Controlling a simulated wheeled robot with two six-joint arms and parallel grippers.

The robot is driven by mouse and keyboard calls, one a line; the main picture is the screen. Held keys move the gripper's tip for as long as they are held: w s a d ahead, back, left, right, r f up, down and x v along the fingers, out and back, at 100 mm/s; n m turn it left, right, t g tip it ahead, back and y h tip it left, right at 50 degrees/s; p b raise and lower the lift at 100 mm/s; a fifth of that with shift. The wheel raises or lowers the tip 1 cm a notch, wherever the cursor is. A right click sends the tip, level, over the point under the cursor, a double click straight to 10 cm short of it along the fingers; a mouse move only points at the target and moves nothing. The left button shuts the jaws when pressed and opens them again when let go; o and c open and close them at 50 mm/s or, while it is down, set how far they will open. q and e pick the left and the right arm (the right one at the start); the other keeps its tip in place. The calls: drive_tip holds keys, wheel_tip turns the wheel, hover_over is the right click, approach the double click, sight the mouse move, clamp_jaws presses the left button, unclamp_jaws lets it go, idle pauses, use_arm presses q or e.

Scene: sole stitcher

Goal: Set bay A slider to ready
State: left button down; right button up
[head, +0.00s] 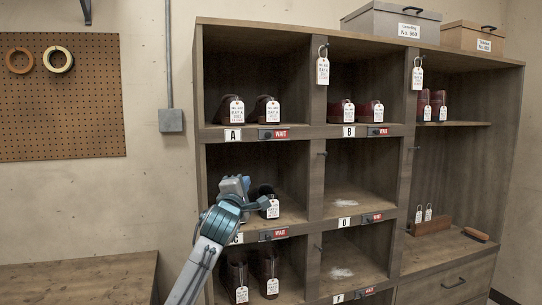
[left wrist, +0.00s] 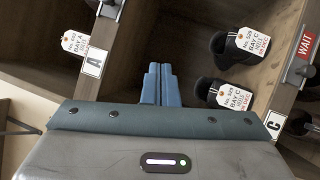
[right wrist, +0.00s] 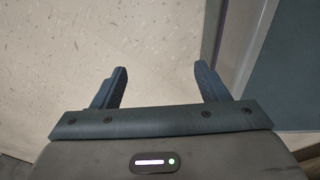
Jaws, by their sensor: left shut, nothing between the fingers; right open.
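The bay A slider (head: 265,134) is a small dark block on the shelf edge right of the A plate (head: 234,134), with red WAIT showing at its right. In the left wrist view the A plate (left wrist: 95,63) is at upper left, with part of a grey slider-like piece (left wrist: 110,5) at the top edge. My left gripper (head: 240,184) is shut and empty, in front of bay C and below the A slider, apart from it. Its closed fingers (left wrist: 158,82) show in the left wrist view. My right gripper (right wrist: 160,85) is open and empty, outside the head view.
Bay C's dark shoes (left wrist: 235,65) with tags stand behind my left gripper. Other bays have sliders showing WAIT, such as bay B's (head: 378,131). Bays A and B hold tagged shoes; bay D (head: 350,195) is empty.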

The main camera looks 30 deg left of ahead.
use_arm(q)
drive_tip(key=n+t, duration=0.1)
drive_tip(key=n, duration=0.1)
approach(264, 135)
drive_tip(key=p+x, duration=0.4)
drive_tip(key=p, duration=0.3)
drive_tip(key=shift+s+a, duration=0.1)
drive_tip(key=shift+a, duration=0.05)
drive_tip(key=shift+w+d, duration=0.2)
drive_tip(key=shift+w, duration=0.2)
use_arm(e)
wheel_tip(264, 135, up, 6)
drive_tip(key=s, duration=0.2)
drive_tip(key=shift+r, duration=0.2)
drive_tip(key=shift+d, duration=0.1)
